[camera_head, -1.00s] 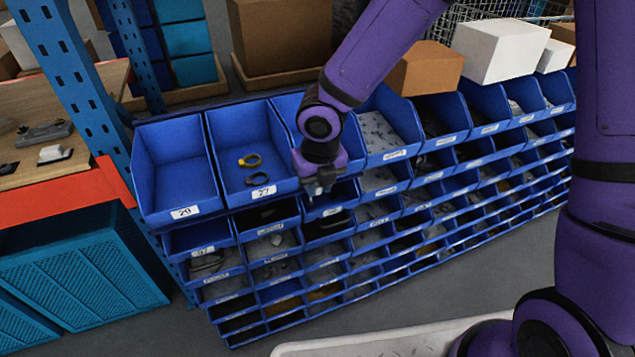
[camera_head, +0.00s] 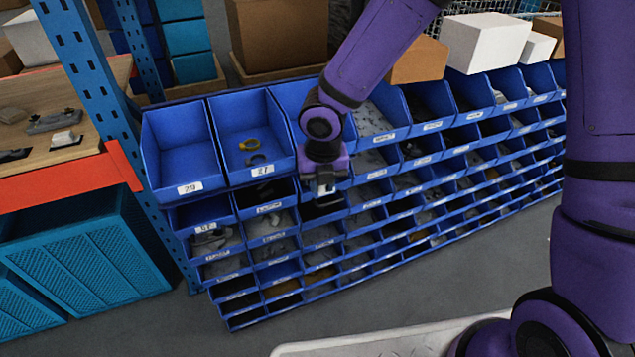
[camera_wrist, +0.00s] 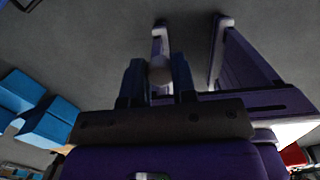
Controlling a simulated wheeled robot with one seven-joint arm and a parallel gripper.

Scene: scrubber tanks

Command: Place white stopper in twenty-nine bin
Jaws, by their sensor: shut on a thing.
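My gripper (camera_head: 323,192) is in front of the blue bin rack, just below the top row's third bin and right of bin 27. In the wrist view its two dark fingers (camera_wrist: 160,80) are closed on a small pale rounded thing, the white stopper (camera_wrist: 160,68). The twenty-nine bin (camera_head: 182,162) is the leftmost large blue bin of the top row, labelled 29, and looks empty. My gripper is to its right, apart from it.
Bin 27 (camera_head: 246,175), beside bin 29, holds a yellow and a dark ring-like item. Rows of smaller blue bins (camera_head: 275,250) lie below. A blue rack post (camera_head: 105,95) and a wooden shelf (camera_head: 50,110) stand left. The grey floor in front is clear.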

